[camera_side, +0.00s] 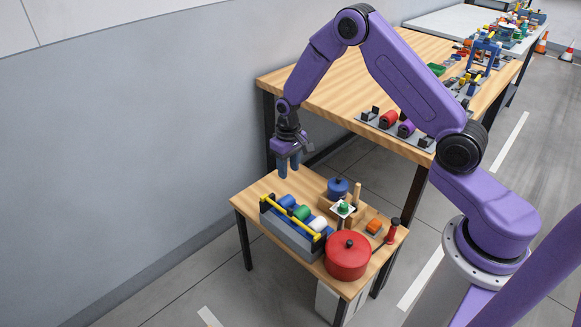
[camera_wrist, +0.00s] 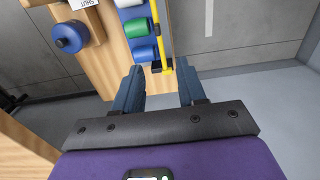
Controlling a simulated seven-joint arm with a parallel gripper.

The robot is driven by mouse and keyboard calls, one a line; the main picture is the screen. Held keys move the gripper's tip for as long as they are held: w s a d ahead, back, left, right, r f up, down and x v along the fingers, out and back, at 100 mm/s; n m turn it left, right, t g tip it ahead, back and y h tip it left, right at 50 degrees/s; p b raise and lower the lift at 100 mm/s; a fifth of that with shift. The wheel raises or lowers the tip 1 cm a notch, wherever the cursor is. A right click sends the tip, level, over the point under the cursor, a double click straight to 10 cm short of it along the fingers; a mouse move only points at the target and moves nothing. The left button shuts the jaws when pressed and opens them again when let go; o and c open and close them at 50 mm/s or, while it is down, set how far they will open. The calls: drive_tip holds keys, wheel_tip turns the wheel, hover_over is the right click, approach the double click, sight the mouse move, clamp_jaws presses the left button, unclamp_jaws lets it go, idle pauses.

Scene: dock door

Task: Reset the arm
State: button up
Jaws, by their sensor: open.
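My purple arm reaches over from the right in the side view. My gripper (camera_side: 288,167) points down above the back left corner of the small wooden table (camera_side: 260,188). In the wrist view, the two dark blue fingers of my gripper (camera_wrist: 160,76) are spread apart with nothing between them. The yellow bar (camera_wrist: 156,30) of a grey caddy (camera_side: 287,238) lies just beyond the fingertips in that view. No contact with it shows.
The caddy holds blue, green (camera_side: 302,212) and white rolls. A red pot (camera_side: 347,258), blue lidded pot (camera_side: 338,188), orange block (camera_side: 374,226) and red-handled tool (camera_side: 392,232) share the small table. A larger wooden table (camera_side: 320,88) stands behind; a grey wall (camera_side: 120,130) is left.

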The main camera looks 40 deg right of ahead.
drive_tip(key=s+a+r+n, duration=0.3)
drive_tip(key=s+a+r, duration=0.2)
drive_tip(key=s+r, duration=0.25)
drive_tip(key=s+a+r+n, duration=0.3)
drive_tip(key=s+a+r, duration=0.2)
drive_tip(key=s+r, duration=0.25)
drive_tip(key=s+d+r+n, duration=0.2)
drive_tip(key=s+n, duration=0.1)
drive_tip(key=s, duration=0.7)
drive_tip(key=s+d+r+n, duration=0.2)
drive_tip(key=s+r+n, duration=0.1)
drive_tip(key=s, duration=0.7)
drive_tip(key=shift+s+d+r+n, duration=0.15)
drive_tip(key=shift+s+d+n, duration=0.15)
drive_tip(key=shift+s+d, duration=0.05)
